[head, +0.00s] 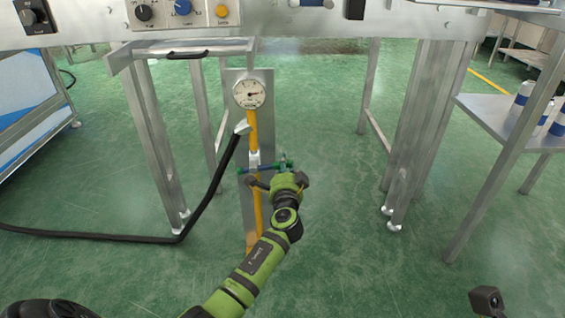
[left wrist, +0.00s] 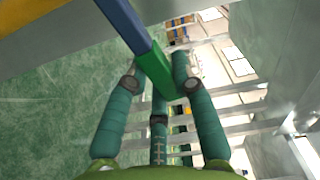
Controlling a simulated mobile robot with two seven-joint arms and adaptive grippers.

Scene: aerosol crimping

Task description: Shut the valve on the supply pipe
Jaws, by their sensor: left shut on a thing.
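The yellow supply pipe (head: 252,132) runs upright on a grey panel below the bench. A valve with a blue and green handle (head: 265,168) sits on it below a round gauge (head: 249,94). The handle looks to lie about level, across the pipe. My left gripper (head: 284,166) is at the handle's right end, and its green body hides part of it. In the left wrist view, the teal fingers of my gripper (left wrist: 162,68) are shut on the green part of the handle (left wrist: 151,67); the blue part (left wrist: 122,18) sticks out past them.
A black hose (head: 212,190) runs from the pipe to the floor at left. Metal bench legs (head: 150,140) stand to the left and more legs (head: 415,140) to the right. A side table (head: 490,115) with blue and white cans is at right. Green floor between is clear.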

